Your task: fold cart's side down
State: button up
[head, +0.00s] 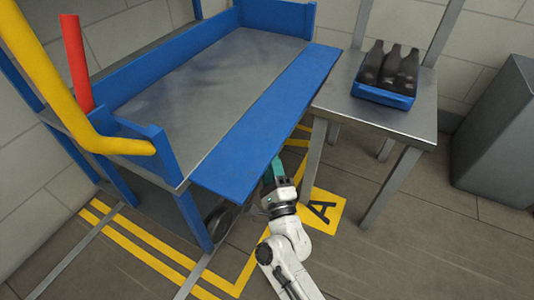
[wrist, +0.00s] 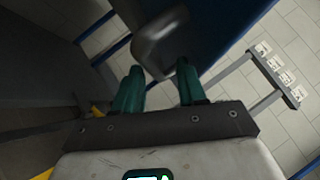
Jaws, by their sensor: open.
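The cart's blue side panel (head: 265,125) runs along the near right edge of the grey cart bed (head: 205,75). It slopes outward or down from that edge, no longer standing above the bed; its exact angle is hard to tell. My gripper (head: 277,168) is at the panel's outer lower edge, with its tips partly hidden by it. In the wrist view, the teal fingers (wrist: 160,75) are apart. A dark grey rounded, handle-like piece (wrist: 158,42) lies just beyond and between the tips, against the dark blue panel (wrist: 215,25). Contact cannot be told.
A grey table (head: 375,110) on the right holds a blue crate (head: 385,95) of dark bottles (head: 390,65). Its leg stands close to my arm. A yellow rail (head: 45,75) and red bar (head: 77,60) rise at left. Open floor (head: 430,240) lies at lower right.

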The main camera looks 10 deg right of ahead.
jog(key=v, duration=0.7)
jog(key=shift+s+f+p, duration=0.25)
jog(key=shift+p, duration=0.05)
jog(key=shift+y, duration=0.4)
jog(key=s+d+f+n+g+y, duration=0.2)
jog(key=s+d+f+n+g, duration=0.4)
jog(key=s+f+n+g, duration=0.65)
jog(key=s+d+r+n+g+h, duration=0.2)
jog(key=s+d+n+g, duration=0.3)
jog(key=s, duration=0.4)
jog(key=s+d+r+n+g+h, duration=0.1)
jog(key=s+d+n+g+h, duration=0.2)
jog(key=s+d, duration=0.45)
notch_tip(320, 180, up, 38)
jog(key=s+p, duration=0.2)
jog(key=p, duration=3.5)
